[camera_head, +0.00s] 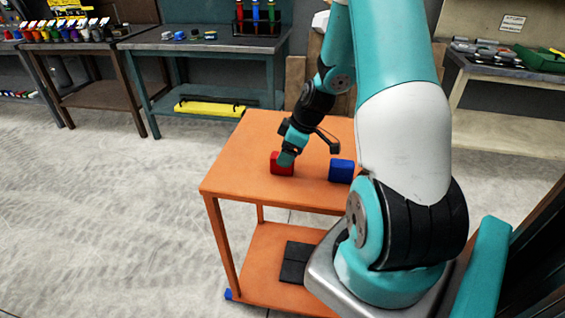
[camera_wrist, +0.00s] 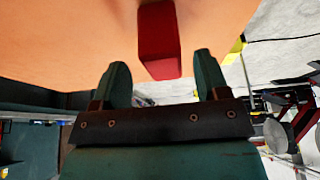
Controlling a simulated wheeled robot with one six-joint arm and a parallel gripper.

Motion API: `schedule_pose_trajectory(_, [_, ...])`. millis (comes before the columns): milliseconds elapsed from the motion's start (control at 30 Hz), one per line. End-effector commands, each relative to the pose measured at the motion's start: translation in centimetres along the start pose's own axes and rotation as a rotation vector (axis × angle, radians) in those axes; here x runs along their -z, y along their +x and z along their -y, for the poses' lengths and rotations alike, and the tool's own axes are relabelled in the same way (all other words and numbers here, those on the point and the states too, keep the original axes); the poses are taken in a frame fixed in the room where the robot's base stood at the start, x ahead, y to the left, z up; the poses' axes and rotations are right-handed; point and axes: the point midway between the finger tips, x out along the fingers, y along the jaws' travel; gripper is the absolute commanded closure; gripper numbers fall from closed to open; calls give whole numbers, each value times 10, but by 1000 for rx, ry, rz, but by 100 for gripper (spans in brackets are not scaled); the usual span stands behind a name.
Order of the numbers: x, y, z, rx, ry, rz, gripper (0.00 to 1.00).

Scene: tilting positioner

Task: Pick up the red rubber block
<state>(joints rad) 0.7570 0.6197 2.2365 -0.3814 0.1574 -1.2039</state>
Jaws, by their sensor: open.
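The red rubber block (camera_head: 279,168) stands on the top of an orange table (camera_head: 237,165). My gripper (camera_head: 287,158) is right at the block in the head view and hides part of it. In the wrist view the red block (camera_wrist: 158,42) lies ahead, across the gap between the two open fingers of my gripper (camera_wrist: 158,75). The fingers are apart on either side of its near end. I cannot tell whether either finger touches it.
A blue block (camera_head: 341,170) stands on the orange table to the right of the red one. Dark flat pieces (camera_head: 297,262) lie on the table's lower shelf. Workbenches (camera_head: 205,42) line the back wall. The floor to the left (camera_head: 110,210) is clear.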

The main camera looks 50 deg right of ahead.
Motion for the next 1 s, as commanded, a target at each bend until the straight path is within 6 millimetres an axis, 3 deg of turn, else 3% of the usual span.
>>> schedule_pose_trajectory(233, [5,35,4,3,0,1,32])
schedule_pose_trajectory(533, [4,42,3,1,1,0,32])
schedule_pose_trajectory(567, [4,42,3,1,1,0,34])
schedule_pose_trajectory(800, [4,42,3,1,0,0,89])
schedule_pose_trajectory(1000, [4,42,3,0,0,0,89])
